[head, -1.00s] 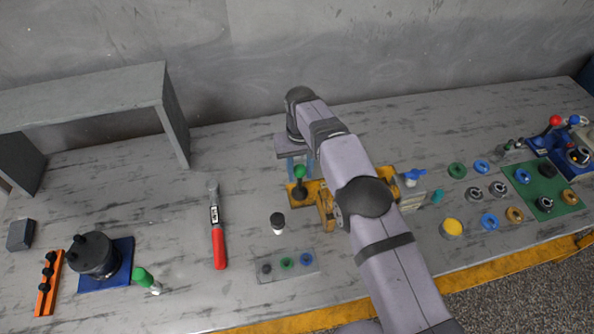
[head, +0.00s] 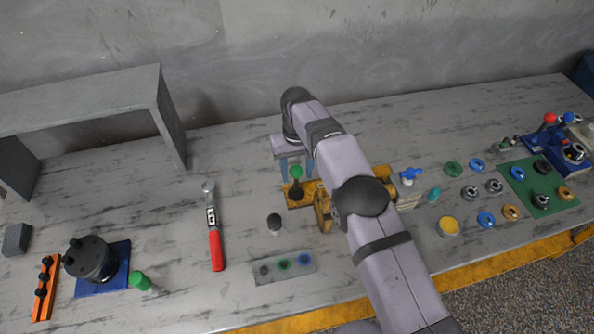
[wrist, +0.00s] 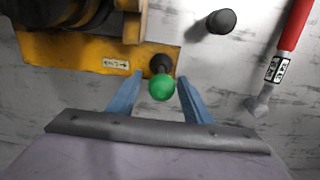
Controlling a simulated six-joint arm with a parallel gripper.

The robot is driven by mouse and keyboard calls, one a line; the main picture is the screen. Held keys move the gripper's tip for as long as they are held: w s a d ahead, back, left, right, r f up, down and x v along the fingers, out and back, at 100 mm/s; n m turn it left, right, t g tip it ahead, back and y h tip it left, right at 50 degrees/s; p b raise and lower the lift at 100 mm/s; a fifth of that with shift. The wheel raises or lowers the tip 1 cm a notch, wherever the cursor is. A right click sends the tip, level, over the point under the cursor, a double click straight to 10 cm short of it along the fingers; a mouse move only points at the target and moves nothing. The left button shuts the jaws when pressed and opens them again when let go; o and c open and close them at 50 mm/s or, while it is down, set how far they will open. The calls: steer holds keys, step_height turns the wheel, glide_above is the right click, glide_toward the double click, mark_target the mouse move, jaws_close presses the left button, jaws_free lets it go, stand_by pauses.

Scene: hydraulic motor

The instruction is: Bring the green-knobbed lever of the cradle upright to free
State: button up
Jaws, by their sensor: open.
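The yellow cradle (head: 297,203) stands on the bench, partly hidden behind my arm. Its green-knobbed lever (head: 295,172) rises from a black pivot at the cradle's left end. In the wrist view the green knob (wrist: 161,87) lies between the two blue fingers of my gripper (wrist: 160,82), with a gap on each side. The fingers are open. In the head view my gripper (head: 296,168) is just behind the knob. The lever's exact tilt is hard to tell. A label with an arrow (wrist: 116,63) is on the yellow plate (wrist: 80,52) in the wrist view.
A red-handled tool (head: 215,240) lies left of the cradle.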

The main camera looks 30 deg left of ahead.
steer(key=shift+r, duration=0.15)
steer(key=shift+r+p, duration=2.45)
steer(key=shift+r, duration=0.45)
steer(key=shift+w+d+r, duration=0.15)
steer(key=shift+w+d, duration=0.1)
steer(key=w+d+r+m, duration=0.15)
steer(key=d+r, duration=0.25)
steer(key=d, duration=0.9)
steer(key=w+d+r+m, duration=0.1)
steer(key=d+r+m, duration=0.25)
steer(key=d, duration=1.05)
steer(key=s+d+f+m+b, duration=0.1)
steer(key=s+d+m, duration=0.3)
steer(key=s+d, duration=1.4)
steer(key=shift+s+f, duration=0.25)
steer(key=shift+s, duration=0.6)
